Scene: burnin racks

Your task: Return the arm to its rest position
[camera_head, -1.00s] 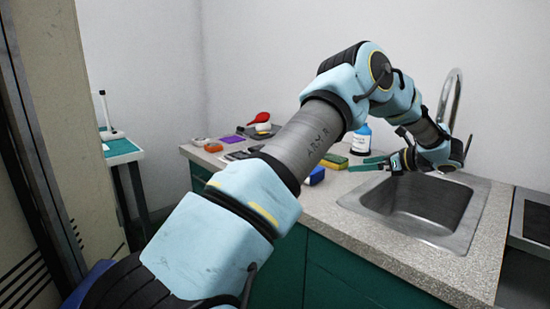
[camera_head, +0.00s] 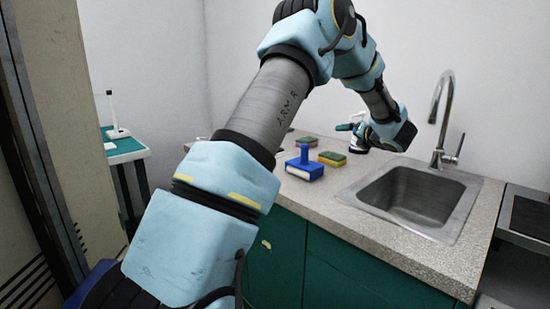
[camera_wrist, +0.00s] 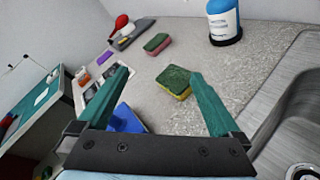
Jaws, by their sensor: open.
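My arm reaches up and over the counter in the head view and bends down at the wrist. My gripper (camera_wrist: 160,76) is open, with its two green fingers apart and nothing between them. In the head view the gripper (camera_head: 345,127) shows only in part beside the wrist, above the counter left of the sink. In the wrist view a green and yellow sponge (camera_wrist: 174,81) lies on the counter beyond the fingers, apart from them. A blue block-like item with a handle (camera_head: 305,164) stands on the counter, partly behind a finger in the wrist view.
The sink (camera_head: 412,196) with its tall faucet (camera_head: 440,120) lies right of the gripper. A green side table (camera_head: 122,147) is at left.

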